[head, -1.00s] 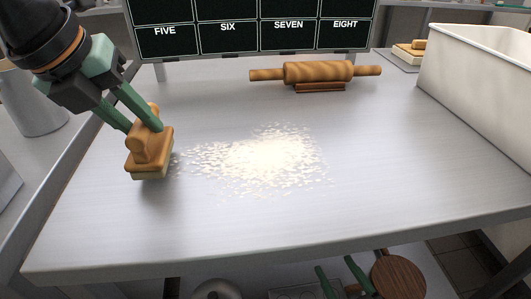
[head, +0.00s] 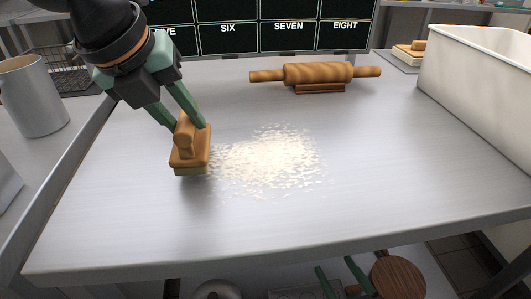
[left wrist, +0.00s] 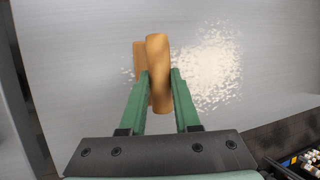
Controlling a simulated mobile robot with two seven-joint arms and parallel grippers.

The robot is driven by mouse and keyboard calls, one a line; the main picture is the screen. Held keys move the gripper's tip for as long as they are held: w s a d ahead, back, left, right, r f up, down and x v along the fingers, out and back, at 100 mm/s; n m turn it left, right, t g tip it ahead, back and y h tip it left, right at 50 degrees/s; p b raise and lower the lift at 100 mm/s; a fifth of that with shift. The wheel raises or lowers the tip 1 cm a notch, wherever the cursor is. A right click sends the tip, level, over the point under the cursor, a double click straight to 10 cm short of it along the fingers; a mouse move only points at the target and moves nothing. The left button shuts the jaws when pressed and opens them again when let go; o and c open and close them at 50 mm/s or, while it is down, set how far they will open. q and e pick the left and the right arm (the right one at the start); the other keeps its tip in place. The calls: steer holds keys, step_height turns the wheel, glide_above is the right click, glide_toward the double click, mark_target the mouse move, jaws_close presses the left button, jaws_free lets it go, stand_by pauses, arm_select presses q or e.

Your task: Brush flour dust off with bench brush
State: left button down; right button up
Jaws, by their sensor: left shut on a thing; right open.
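The bench brush (head: 190,155) has a wooden body with a knob handle and pale bristles below. My left gripper (head: 188,122) is shut on its handle, with the green fingers on either side. The brush is at the left edge of the white flour dust (head: 268,160), which lies in a patch on the grey worktable (head: 400,180). I cannot tell whether the bristles touch the table. In the left wrist view the handle (left wrist: 159,75) sits between the fingertips, and the flour (left wrist: 208,65) lies to its right.
A rolling pin (head: 318,73) rests on a wooden stand at the back. A large white bin (head: 480,80) stands at the right. A metal jug (head: 33,95) is on the left counter.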

arm_select(q)
steer(key=shift+f, duration=0.15)
steer(key=shift+f+b, duration=0.4)
steer(key=shift+b, duration=0.2)
steer(key=shift+s+a+r, duration=0.1)
steer(key=shift+s+a, duration=0.05)
steer(key=shift+a, duration=1.1)
steer(key=shift+b, duration=0.3)
